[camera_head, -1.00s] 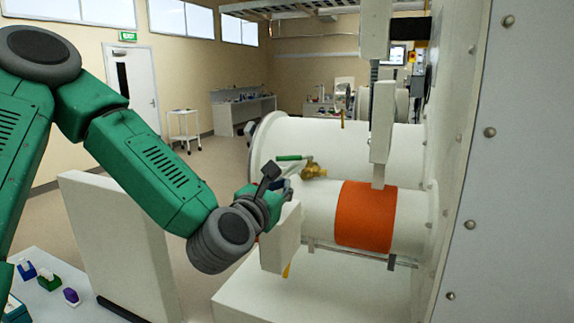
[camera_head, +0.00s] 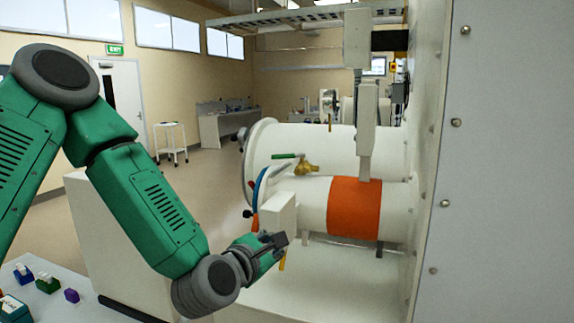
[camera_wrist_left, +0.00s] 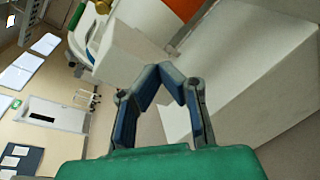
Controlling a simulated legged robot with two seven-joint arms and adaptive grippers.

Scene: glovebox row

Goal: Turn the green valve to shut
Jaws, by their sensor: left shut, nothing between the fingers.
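The green valve (camera_head: 287,156) has a green lever on a brass body (camera_head: 306,168), on top of the white cylinder in the head view. The lever lies about level in the picture and points left from the brass. My left gripper (camera_head: 279,240) is below the valve and apart from it, in front of a white block. In the left wrist view its two blue-grey fingers (camera_wrist_left: 166,72) meet at the tips with nothing between them. My right gripper is not in view.
The white block (camera_head: 277,212) stands just above my left gripper, with a yellow lever (camera_head: 282,262) beneath it. A blue curved part (camera_head: 261,187) and an orange-red handle (camera_head: 254,224) are beside it. An orange band (camera_head: 354,208) wraps the cylinder. A white wall panel (camera_head: 500,180) fills the right.

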